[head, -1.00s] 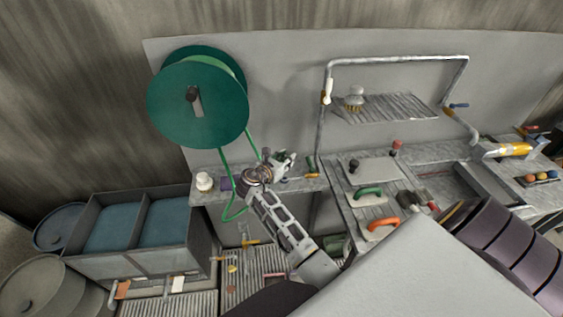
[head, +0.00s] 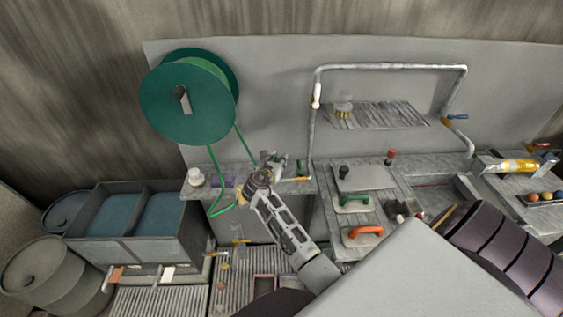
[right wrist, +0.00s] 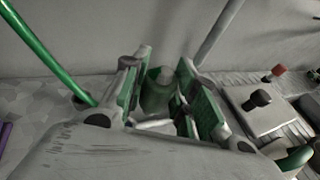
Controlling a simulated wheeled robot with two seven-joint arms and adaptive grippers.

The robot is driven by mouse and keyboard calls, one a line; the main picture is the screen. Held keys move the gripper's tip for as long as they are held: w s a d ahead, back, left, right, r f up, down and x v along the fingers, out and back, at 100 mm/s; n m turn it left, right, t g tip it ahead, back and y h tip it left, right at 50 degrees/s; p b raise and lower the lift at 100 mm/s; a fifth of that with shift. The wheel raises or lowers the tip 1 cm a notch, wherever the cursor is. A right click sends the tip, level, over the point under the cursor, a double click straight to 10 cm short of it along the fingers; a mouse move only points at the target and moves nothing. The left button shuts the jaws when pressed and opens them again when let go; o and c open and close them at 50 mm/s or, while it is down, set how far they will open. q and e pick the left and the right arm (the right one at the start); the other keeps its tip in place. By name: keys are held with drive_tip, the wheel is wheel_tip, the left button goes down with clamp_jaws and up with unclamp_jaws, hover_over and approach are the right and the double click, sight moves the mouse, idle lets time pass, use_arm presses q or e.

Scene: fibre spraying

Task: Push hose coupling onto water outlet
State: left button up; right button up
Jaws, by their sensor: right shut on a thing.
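My right gripper (head: 277,160) is over the narrow metal shelf at the foot of the back panel. In the right wrist view its two green-padded fingers (right wrist: 162,88) are shut on a dull green cylindrical piece, which I take to be the hose coupling (right wrist: 158,92). The green hose (head: 245,147) comes down from the green reel (head: 180,98), and part of it loops below the shelf, left of my right arm. The hose also shows at the left of the wrist view (right wrist: 48,58). I cannot clearly make out the water outlet. My left gripper is not in view.
A grey frame pipe (head: 312,120) rises close to the right of the gripper. A white pot (head: 196,177) stands on the shelf's left end. Grey plates with a green handle (head: 355,200) and an orange handle (head: 362,231) lie to the right. Blue-filled tanks (head: 160,220) stand lower left.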

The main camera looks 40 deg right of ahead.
drive_tip(key=shift+w+a+r+n+t, duration=0.15)
drive_tip(key=shift+n+t, duration=0.15)
drive_tip(key=shift+w+a+y, duration=0.15)
drive_tip(key=shift+w+y, duration=0.05)
drive_tip(key=shift+y, duration=0.1)
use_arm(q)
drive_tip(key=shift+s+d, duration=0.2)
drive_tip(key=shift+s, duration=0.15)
use_arm(e)
drive_tip(key=shift+w+a+r+n+t+y, duration=0.3)
drive_tip(key=shift+w+a+n+t, duration=0.1)
drive_tip(key=shift+w+n+t, duration=0.15)
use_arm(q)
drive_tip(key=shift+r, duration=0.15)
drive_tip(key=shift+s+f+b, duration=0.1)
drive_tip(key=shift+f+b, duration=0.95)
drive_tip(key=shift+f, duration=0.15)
use_arm(e)
drive_tip(key=shift+f, duration=2.95)
